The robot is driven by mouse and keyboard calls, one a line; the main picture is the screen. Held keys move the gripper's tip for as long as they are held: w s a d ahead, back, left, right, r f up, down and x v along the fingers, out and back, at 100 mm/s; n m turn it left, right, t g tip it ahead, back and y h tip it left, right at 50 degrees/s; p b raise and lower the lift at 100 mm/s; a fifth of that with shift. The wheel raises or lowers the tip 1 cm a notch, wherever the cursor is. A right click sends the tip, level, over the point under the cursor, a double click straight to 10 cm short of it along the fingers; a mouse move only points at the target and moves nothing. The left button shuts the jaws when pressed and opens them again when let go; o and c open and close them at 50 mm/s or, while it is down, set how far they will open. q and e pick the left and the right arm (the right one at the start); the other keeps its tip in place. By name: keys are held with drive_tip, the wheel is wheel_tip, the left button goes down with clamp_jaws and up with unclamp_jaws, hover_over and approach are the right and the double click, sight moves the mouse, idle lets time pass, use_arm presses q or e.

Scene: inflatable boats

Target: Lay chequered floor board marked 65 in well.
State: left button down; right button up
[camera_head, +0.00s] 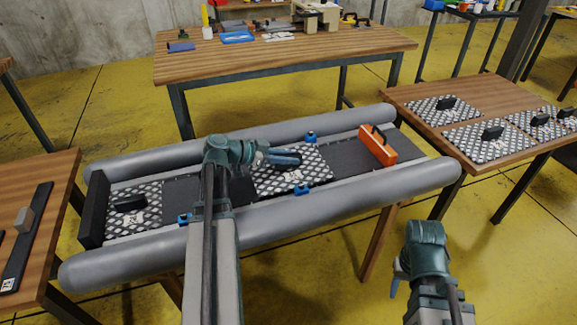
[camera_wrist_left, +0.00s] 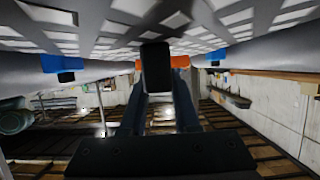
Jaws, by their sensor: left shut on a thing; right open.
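My left gripper (camera_head: 287,158) is shut on the black handle of a black-and-white chequered floor board (camera_head: 318,166). The handle (camera_wrist_left: 155,68) shows between the fingers in the left wrist view, with the board's chequered face (camera_wrist_left: 225,22) across the top. The board is level over the middle of the well (camera_head: 350,157), between the two grey tubes; I cannot tell whether it rests on the bottom. Its label is too small to read. My right gripper (camera_head: 394,284) is open and empty, in front of the boat at the right.
Another chequered board (camera_head: 150,219) lies in the well's left end. An orange block with a handle (camera_head: 378,146) stands in the right part. Blue clips (camera_head: 310,136) sit along the well's edges. More chequered boards (camera_head: 490,143) lie on the right table. Strips lie on the left table (camera_head: 60,172).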

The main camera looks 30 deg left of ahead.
use_arm(q)
drive_tip(key=shift+f, duration=0.6)
use_arm(e)
drive_tip(key=shift+f, duration=0.6)
drive_tip(key=shift+f, duration=0.1)
use_arm(q)
drive_tip(key=shift+f+b, duration=0.2)
drive_tip(key=shift+b, duration=0.15)
drive_tip(key=c, duration=0.6)
unclamp_jaws()
drive_tip(key=shift+c, duration=0.2)
drive_tip(key=shift+r, duration=0.15)
drive_tip(key=shift+s+a+r+p, duration=0.1)
drive_tip(key=shift+a+r+p, duration=0.1)
drive_tip(key=shift+p, duration=0.2)
drive_tip(key=p+v, duration=0.4)
drive_tip(key=v, duration=0.6)
drive_tip(key=shift+s+r, duration=0.1)
drive_tip(key=shift+r, duration=0.05)
drive_tip(key=shift+s+a+r, duration=0.15)
drive_tip(key=shift+s+a, duration=0.25)
drive_tip(key=shift+s, duration=0.05)
use_arm(e)
drive_tip(key=shift+r, duration=2.35)
